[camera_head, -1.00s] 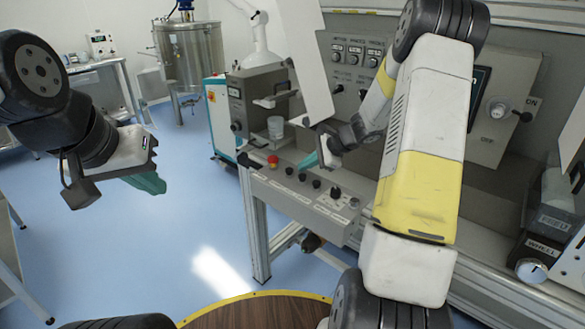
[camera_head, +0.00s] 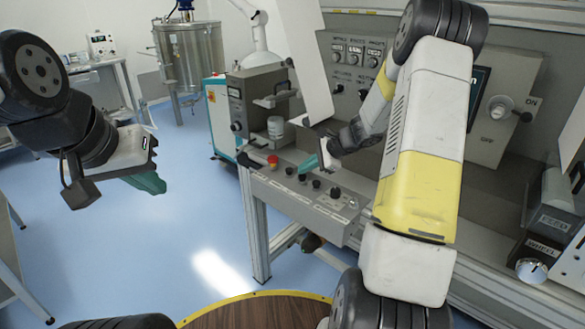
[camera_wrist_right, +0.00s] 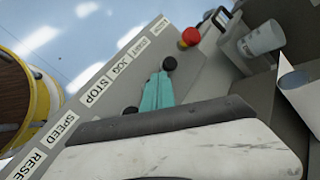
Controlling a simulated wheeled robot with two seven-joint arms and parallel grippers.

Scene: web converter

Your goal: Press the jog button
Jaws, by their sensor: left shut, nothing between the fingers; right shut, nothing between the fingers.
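My right gripper (camera_head: 303,167) is shut, its green fingertips over the row of black buttons on the grey control panel (camera_head: 328,222). In the right wrist view the shut fingers (camera_wrist_right: 157,90) lie beside the JOG label (camera_wrist_right: 121,68), between two black buttons, one in line with STOP (camera_wrist_right: 130,110) and one further up (camera_wrist_right: 168,63). The jog button itself appears hidden behind the fingers there. In the head view a black button (camera_head: 302,178) shows just below the tips; I cannot tell whether they touch it. My left gripper (camera_head: 152,183) is shut and empty, over the floor at left.
A red emergency button (camera_head: 272,161) and a clear cup (camera_head: 275,127) stand left of the row. A black knob (camera_head: 335,192) is to its right. A white sheet-like panel (camera_head: 306,65) hangs above. The floor (camera_head: 150,255) in front is clear.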

